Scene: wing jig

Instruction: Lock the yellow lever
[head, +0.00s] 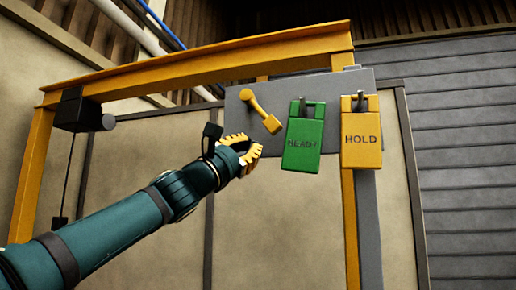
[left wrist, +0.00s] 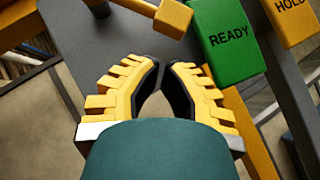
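The yellow lever (head: 260,108) is mounted on a grey panel (head: 232,118) and slants from a pivot at upper left down to a block-shaped handle at lower right. Part of the lever shows at the top edge of the left wrist view (left wrist: 165,16). My left gripper (head: 254,153) is below the lever's handle, apart from it. In the left wrist view its yellow-and-black fingers (left wrist: 161,64) point at the panel, tips close together with only a narrow gap and nothing between them. My right gripper is in neither view.
A green READY tag (head: 303,145) hangs right of the lever, close to its handle. A yellow HOLD tag (head: 361,140) hangs further right. An orange beam (head: 200,66) crosses above. A black box (head: 77,112) hangs at left. Space below the panel looks clear.

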